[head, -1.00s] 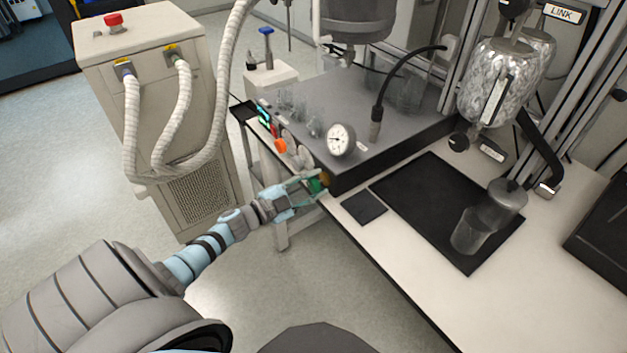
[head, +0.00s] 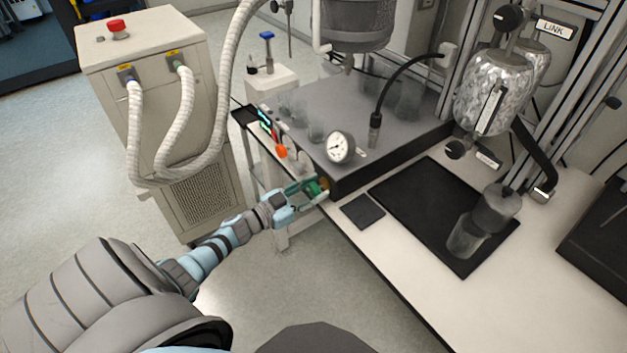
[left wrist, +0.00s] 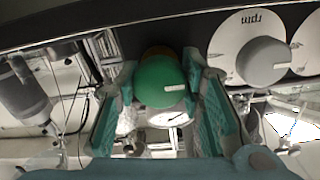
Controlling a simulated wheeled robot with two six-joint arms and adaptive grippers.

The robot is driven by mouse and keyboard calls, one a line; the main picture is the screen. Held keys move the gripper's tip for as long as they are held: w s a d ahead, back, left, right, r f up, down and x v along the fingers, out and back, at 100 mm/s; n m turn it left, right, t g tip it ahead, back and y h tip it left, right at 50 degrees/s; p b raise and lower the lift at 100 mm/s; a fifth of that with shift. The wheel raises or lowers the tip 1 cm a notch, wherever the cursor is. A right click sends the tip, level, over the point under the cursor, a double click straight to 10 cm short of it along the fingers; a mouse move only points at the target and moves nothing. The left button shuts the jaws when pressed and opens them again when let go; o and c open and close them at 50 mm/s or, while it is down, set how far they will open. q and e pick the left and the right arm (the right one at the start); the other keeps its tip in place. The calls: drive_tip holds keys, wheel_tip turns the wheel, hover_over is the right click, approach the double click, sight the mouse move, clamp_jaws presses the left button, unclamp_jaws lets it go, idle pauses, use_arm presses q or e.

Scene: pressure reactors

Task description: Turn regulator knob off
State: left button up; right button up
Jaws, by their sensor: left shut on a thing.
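The green regulator knob (head: 314,188) sits low on the front face of the grey reactor unit, near its right corner. In the left wrist view the knob (left wrist: 160,82) is round, with a white mark pointing right and a yellow-orange part behind it. My left gripper (head: 306,190) is at the knob, shut on it. Its teal fingers stand on both sides of the knob in the left wrist view (left wrist: 160,88). My right gripper is not in view.
A dial gauge (head: 340,147) stands above the knob. A grey rpm knob (left wrist: 263,62) and an orange knob (head: 281,152) are on the same front face. A dark pad (head: 362,211) and black mat (head: 420,190) lie on the white bench. Open floor lies in front.

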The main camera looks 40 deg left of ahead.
use_arm(q)
drive_tip(key=shift+f, duration=0.1)
idle(0.3)
drive_tip(key=o, duration=1.2)
drive_tip(key=v, duration=1.2)
